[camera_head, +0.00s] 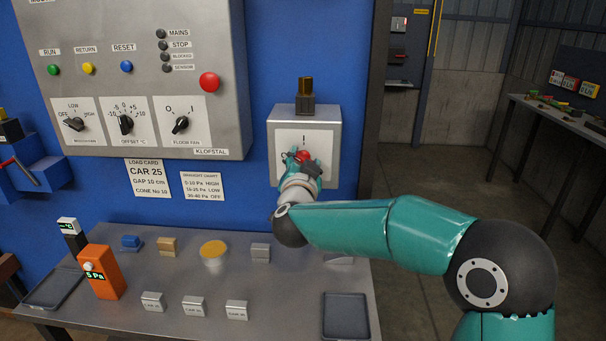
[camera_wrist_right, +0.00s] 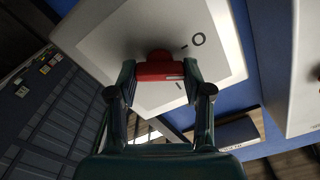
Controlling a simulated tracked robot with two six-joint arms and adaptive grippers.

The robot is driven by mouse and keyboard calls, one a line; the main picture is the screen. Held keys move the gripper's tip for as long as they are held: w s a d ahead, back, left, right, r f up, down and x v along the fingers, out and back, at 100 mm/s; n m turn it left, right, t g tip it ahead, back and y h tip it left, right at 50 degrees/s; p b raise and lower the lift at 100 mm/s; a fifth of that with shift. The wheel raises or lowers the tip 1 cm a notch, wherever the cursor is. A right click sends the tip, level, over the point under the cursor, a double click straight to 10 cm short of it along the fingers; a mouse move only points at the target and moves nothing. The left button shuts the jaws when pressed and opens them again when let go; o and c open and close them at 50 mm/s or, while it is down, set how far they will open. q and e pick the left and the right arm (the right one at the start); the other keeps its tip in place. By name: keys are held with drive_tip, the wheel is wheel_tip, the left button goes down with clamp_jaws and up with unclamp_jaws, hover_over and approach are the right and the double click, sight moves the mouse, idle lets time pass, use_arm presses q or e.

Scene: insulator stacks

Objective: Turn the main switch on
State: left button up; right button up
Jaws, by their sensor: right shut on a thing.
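The main switch is a red rotary handle (camera_head: 303,156) on a white plate on a small grey box (camera_head: 332,146), fixed to the blue wall right of the large control panel. In the right wrist view the red handle (camera_wrist_right: 160,70) lies between my right gripper's fingers, and an O mark and a line mark show on the plate beside it. My right gripper (camera_head: 302,165) is shut on the handle, its fingers on the handle's two sides. In the head view the gripper and wrist hide part of the switch. My left gripper is not in view.
The grey control panel (camera_head: 140,140) with knobs and buttons is at the left. Below, a metal bench (camera_head: 130,310) holds an orange meter (camera_head: 101,274), small blocks and trays. A brown-topped fitting (camera_head: 305,97) stands on the switch box. Open floor lies to the right.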

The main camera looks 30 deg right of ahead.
drive_tip(key=m+b, duration=0.3)
drive_tip(key=m, duration=0.1)
drive_tip(key=m+b, duration=0.3)
drive_tip(key=m, duration=0.1)
drive_tip(key=f+m+b, duration=0.1)
drive_tip(key=m+b, duration=0.2)
drive_tip(key=m, duration=0.1)
drive_tip(key=shift+d, duration=0.15)
idle(0.5)
drive_tip(key=o, duration=1.2)
drive_tip(key=shift+s+r, duration=0.1)
drive_tip(key=shift+c, duration=0.2)
drive_tip(key=shift+r, duration=0.1)
